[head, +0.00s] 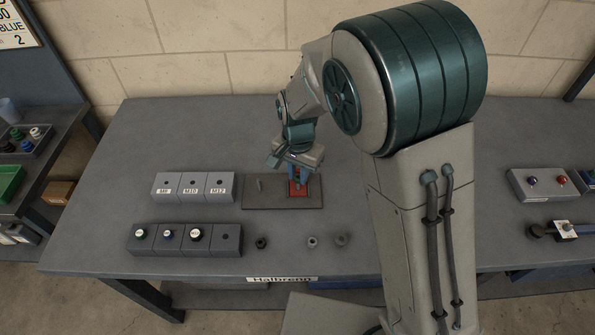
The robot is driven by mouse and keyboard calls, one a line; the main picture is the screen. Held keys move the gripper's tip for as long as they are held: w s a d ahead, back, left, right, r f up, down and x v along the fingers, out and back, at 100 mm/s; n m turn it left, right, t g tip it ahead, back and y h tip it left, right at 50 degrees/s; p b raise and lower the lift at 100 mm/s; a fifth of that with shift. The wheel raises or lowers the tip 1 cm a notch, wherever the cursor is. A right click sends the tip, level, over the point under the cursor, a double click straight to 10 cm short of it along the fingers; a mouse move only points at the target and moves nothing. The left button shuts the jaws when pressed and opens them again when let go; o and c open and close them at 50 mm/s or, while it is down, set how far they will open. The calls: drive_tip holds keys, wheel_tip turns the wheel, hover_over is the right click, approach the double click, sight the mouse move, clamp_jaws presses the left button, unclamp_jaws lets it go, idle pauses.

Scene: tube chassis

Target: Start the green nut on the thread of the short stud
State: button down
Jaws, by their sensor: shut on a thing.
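My gripper (298,179), with blue fingers, points down over a red patch (305,188) on the right part of a dark plate (270,202). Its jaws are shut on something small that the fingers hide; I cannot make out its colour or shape. One short grey stud (259,184) stands on the left part of the plate, apart from my gripper. Whether a stud stands under the fingers is hidden.
Behind left is a grey block labelled M8, M10, M12 (194,195). A dark nut (260,243) and two grey nuts (312,242) (341,240) lie near the front edge. My arm covers the table's right middle.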

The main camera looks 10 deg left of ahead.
drive_tip(key=shift+f, duration=0.1)
drive_tip(key=shift+f+b, duration=1)
drive_tip(key=shift+f, duration=0.4)
drive_tip(key=c, duration=1.2)
unclamp_jaws()
drive_tip(key=shift+c, duration=0.2)
drive_tip(key=shift+r, duration=0.1)
wheel_tip(320, 180, up, 14)
